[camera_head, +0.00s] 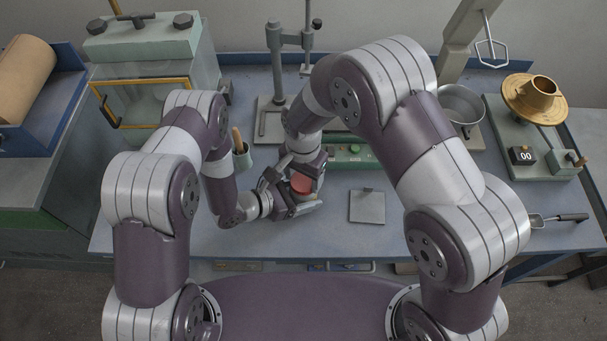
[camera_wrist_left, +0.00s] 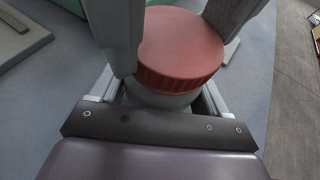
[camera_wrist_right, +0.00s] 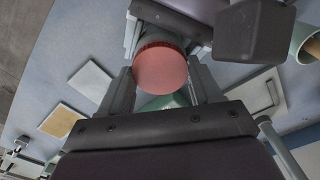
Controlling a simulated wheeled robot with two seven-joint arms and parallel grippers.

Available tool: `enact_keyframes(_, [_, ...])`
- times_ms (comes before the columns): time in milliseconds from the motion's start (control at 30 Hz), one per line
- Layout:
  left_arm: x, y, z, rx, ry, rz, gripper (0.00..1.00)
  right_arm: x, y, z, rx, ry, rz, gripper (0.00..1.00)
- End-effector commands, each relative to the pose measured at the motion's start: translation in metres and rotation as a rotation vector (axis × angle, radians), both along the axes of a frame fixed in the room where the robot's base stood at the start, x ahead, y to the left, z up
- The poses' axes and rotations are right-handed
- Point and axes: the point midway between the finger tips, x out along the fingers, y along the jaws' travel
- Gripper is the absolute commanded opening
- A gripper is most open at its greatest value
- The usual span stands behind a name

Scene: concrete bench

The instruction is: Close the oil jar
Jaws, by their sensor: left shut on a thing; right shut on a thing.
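The oil jar has a red ribbed lid (camera_head: 301,183), which sits on top of the pale jar body in the left wrist view (camera_wrist_left: 160,98). I cannot tell whether the lid is fully tightened. My left gripper (camera_head: 291,200) comes in from the left and is shut on the jar body, below the lid. My right gripper (camera_head: 303,170) comes from behind and above, its fingers on both sides of the lid (camera_wrist_right: 162,70), shut on it. The grippers hide most of the jar body, and whether the jar touches the bench is unclear.
A grey square plate (camera_head: 367,206) lies right of the jar. A green-topped device (camera_head: 352,155) and a stand (camera_head: 276,105) are behind. A cup with a wooden handle (camera_head: 241,157) stands to the left. The bench front (camera_head: 215,243) is clear.

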Motion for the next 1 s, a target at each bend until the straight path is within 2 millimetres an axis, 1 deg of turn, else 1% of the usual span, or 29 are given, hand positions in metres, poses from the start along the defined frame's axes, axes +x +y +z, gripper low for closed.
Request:
enact_keyframes(33, [0.001,0.000,0.000,0.000,-0.003,0.001,0.00,-0.001,0.000,0.000,0.000,0.002,-0.080,0.27])
enact_keyframes(167, [0.001,0.000,0.000,0.000,-0.003,0.001,0.00,-0.001,0.000,0.000,-0.001,0.001,-0.083,0.27])
enact_keyframes(200, [0.001,0.000,0.000,0.000,-0.002,0.000,0.00,-0.001,0.000,0.000,-0.001,0.001,-0.083,0.67])
enact_keyframes(267, [0.001,0.000,0.000,0.000,-0.002,0.000,0.00,0.000,0.000,0.000,0.000,0.000,-0.082,0.87])
enact_keyframes(300, [0.001,0.000,0.000,0.000,-0.002,0.000,0.00,0.000,0.000,0.000,0.000,0.000,-0.082,0.94])
enact_keyframes(567, [0.000,0.000,0.000,0.000,-0.002,-0.001,0.00,0.000,0.000,0.001,0.000,-0.001,-0.080,0.94])
enact_keyframes(667, [0.000,0.000,0.001,0.000,-0.001,0.000,0.00,0.001,0.001,0.007,0.002,-0.003,-0.080,0.94])
enact_keyframes(767, [0.000,0.000,0.000,0.000,-0.001,0.000,0.00,0.002,0.001,0.023,0.003,-0.005,-0.080,0.94])
enact_keyframes(1000, [0.000,0.000,0.000,-0.001,-0.001,-0.001,0.00,0.002,0.001,0.078,0.002,-0.004,-0.080,0.94])
